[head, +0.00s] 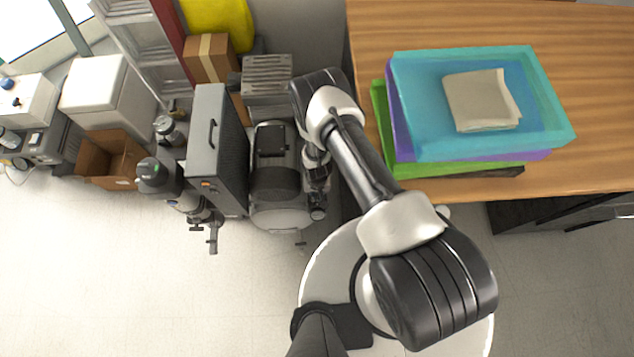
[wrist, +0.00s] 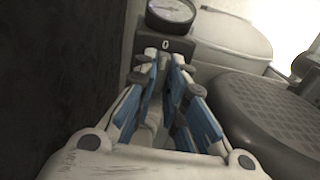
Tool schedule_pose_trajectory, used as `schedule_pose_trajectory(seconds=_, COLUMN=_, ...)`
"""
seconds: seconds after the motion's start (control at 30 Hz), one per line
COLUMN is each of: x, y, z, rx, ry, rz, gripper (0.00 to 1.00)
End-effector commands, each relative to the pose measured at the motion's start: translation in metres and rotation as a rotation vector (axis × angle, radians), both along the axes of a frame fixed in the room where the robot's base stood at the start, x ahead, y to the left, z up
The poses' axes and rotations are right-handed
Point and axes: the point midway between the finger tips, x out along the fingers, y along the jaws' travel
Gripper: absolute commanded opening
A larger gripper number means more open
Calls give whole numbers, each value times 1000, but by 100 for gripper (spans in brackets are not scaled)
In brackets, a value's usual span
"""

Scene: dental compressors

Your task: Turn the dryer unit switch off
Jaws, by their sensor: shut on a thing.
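In the wrist view, my gripper (wrist: 168,62) has its blue-padded fingers closed together at the tips. The tips are at a small dark block marked "0" (wrist: 165,45), just below a round gauge (wrist: 172,10). The switch between the fingertips is mostly hidden by them, so its position cannot be read. In the head view, my gripper (head: 317,205) is low beside the compressor with the dark motor (head: 275,185). A tall grey cabinet with a handle (head: 208,150) stands left of that compressor.
A dark ribbed cover (wrist: 275,120) lies close on the right in the wrist view, and a dark panel (wrist: 50,80) on the left. In the head view, a wooden table (head: 600,90) with stacked trays (head: 550,115) is at right. Open floor (head: 120,270) lies at front left.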

Motion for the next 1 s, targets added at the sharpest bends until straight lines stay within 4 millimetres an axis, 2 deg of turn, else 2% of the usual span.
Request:
schedule_pose_trajectory(seconds=0.1, x=0, y=0, z=0, rx=0, ry=0, rz=-3, gripper=0)
schedule_pose_trajectory(seconds=0.13, x=0, y=0, z=0, rx=0, ry=0, rz=-3, gripper=14)
schedule_pose_trajectory(seconds=0.4, x=0, y=0, z=0, rx=0, ry=0, rz=-1, gripper=32)
schedule_pose_trajectory(seconds=0.77, x=1, y=0, z=3, rx=0, ry=0, rz=0, gripper=32)
schedule_pose_trajectory(seconds=0.87, x=1, y=0, z=14, rx=0, ry=-1, rz=0, gripper=32)
schedule_pose_trajectory(seconds=1.0, x=2, y=1, z=41, rx=1, ry=-2, rz=0, gripper=32)
